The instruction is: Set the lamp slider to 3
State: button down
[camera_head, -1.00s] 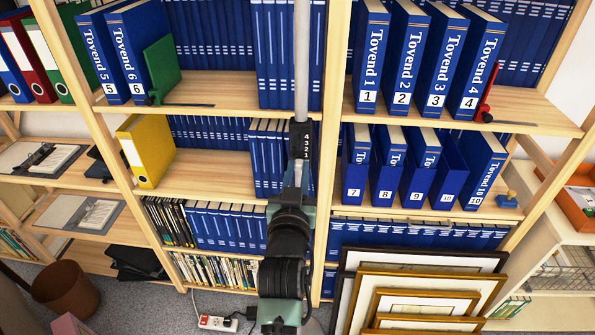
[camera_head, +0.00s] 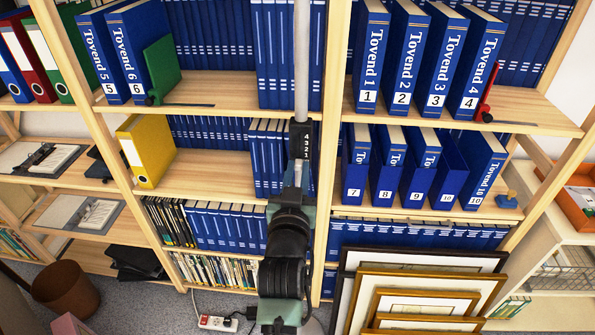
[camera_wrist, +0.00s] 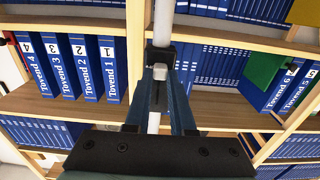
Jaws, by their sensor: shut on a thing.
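The lamp pole (camera_head: 301,60) is a grey upright tube in front of the shelves. A black scale plate (camera_head: 302,138) on it carries white numbers, with 4 at the top and 1 at the bottom. My gripper (camera_head: 298,172) is at the lower part of the plate. In the wrist view the pole (camera_wrist: 164,22) runs up the middle. A small grey slider knob (camera_wrist: 160,72) sits between the fingertips of my gripper (camera_wrist: 160,82), below a black bracket. The fingers are shut on the knob. The exact number it stands at is hidden by my gripper.
Shelves with blue binders stand close behind on both sides. A wooden upright (camera_head: 333,120) is just right of the pole. Framed prints (camera_head: 425,290) lean at the lower right. A white power strip (camera_head: 217,323) lies on the floor.

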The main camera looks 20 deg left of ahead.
aim_at(300, 141)
dwell(0.3)
notch_tip(300, 141, up, 5)
jog(key=p, duration=0.3)
jog(key=shift+f, duration=0.25)
jog(key=c, duration=0.8)
grip_release()
jog(key=shift+o, duration=0.2)
